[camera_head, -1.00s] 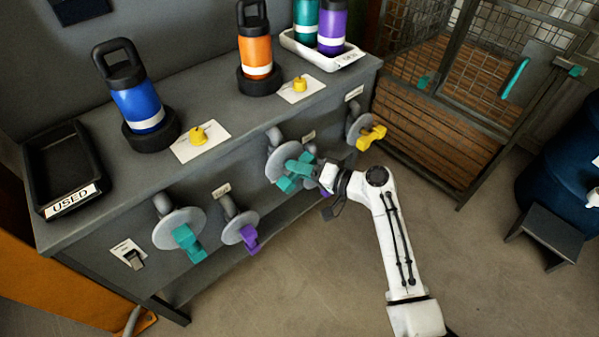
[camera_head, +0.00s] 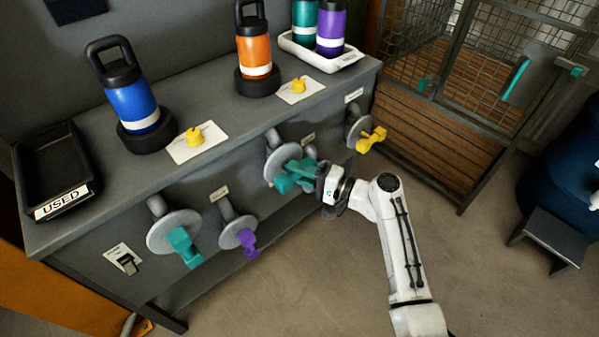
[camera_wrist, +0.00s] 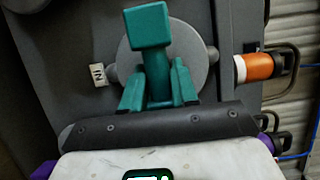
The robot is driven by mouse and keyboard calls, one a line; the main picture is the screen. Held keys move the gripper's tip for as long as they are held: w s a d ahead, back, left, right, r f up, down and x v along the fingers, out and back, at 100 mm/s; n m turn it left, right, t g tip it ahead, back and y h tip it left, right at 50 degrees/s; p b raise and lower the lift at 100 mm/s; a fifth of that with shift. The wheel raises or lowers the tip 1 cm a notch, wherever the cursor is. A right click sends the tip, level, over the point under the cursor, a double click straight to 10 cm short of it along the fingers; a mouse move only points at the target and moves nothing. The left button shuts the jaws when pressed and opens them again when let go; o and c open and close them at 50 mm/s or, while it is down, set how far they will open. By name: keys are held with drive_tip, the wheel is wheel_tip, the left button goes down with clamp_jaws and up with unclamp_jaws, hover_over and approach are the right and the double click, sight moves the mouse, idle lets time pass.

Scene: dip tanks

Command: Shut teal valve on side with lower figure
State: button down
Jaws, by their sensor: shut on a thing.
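The right teal valve (camera_head: 284,185) is on the cabinet front below the orange bottle, with a grey disc behind its handle. My gripper (camera_head: 306,174) is at this handle. In the wrist view the teal handle (camera_wrist: 151,28) has a block end and a bar; teal finger-like pieces (camera_wrist: 157,92) flank the bar, and I take them for my gripper's fingers, closed on it. The left teal valve (camera_head: 183,247) hangs with its handle pointing down, clear of my arm. Any figures on the cards or tags are too small to read.
A yellow valve (camera_head: 371,139) is right of my gripper. Blue (camera_head: 138,108) and orange (camera_head: 255,55) bottles stand on top. The floor in front is clear.

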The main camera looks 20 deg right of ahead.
drive_tip(key=c, duration=1)
unclamp_jaws()
drive_tip(key=shift+o, duration=0.2)
drive_tip(key=v, duration=1)
drive_tip(key=shift+s+d+p, duration=0.25)
drive_tip(key=shift+d+p, duration=0.05)
drive_tip(key=shift+p, duration=0.05)
drive_tip(key=shift+f, duration=0.1)
